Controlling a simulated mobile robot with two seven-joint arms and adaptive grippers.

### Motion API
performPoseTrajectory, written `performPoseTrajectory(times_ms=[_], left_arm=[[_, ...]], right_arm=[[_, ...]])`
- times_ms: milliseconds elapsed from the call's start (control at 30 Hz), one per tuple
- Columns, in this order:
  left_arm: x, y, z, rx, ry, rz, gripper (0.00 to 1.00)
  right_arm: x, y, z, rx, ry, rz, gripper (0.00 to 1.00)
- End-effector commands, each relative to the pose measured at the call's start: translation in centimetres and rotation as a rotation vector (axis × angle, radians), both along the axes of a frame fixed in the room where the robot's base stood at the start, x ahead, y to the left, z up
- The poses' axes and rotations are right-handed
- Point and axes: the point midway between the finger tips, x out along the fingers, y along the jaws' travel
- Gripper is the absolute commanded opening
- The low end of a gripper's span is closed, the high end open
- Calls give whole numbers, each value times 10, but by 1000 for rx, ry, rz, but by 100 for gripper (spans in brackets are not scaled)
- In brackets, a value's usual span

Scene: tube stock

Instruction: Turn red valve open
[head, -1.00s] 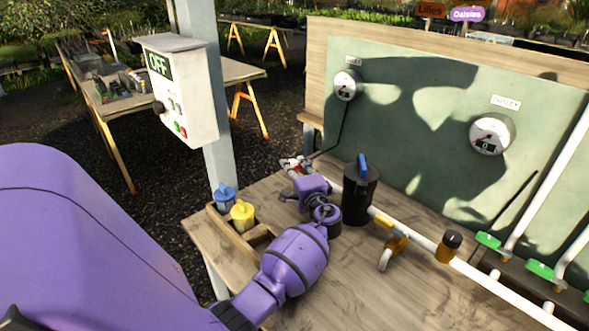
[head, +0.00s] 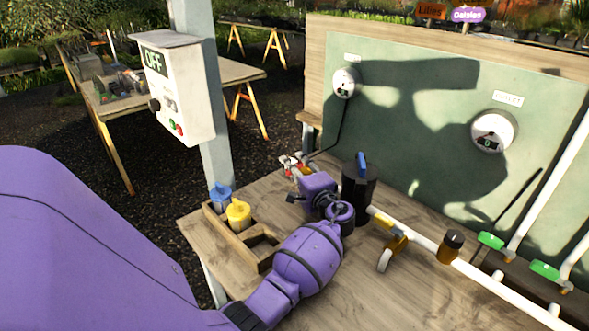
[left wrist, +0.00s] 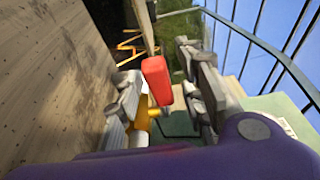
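The red valve handle (left wrist: 157,80) shows in the left wrist view as a bright red block on a yellow-brass body (left wrist: 142,122). My left gripper (left wrist: 160,88) is open, with one grey finger on each side of the handle; gaps show between fingers and handle. I cannot tell how deep the handle sits between them. In the head view a small bit of red (head: 290,171) shows at the pipe's far left end, mostly hidden by the left gripper (head: 296,164) and my purple wrist. My right gripper is not in view.
A black filter with a blue lever (head: 362,164) stands close right of my wrist. A white pipe (head: 420,238) with a yellow valve (head: 394,244) runs right. A wooden box (head: 236,238) holds blue and yellow items. An "OFF" control box (head: 186,92) hangs on a post.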

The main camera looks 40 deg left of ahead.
Motion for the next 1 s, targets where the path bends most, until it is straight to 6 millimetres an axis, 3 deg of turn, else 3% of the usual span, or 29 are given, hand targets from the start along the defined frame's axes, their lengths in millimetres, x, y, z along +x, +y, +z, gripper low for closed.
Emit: performPoseTrajectory(times_ms=[333,800,1000], left_arm=[[-4,-10,-1,-2,0,-1,36],[-35,-96,-1,-3,-1,-1,36],[-40,-112,0,0,-1,0,36]], right_arm=[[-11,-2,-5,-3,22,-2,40],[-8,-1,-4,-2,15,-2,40],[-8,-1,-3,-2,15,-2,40]])
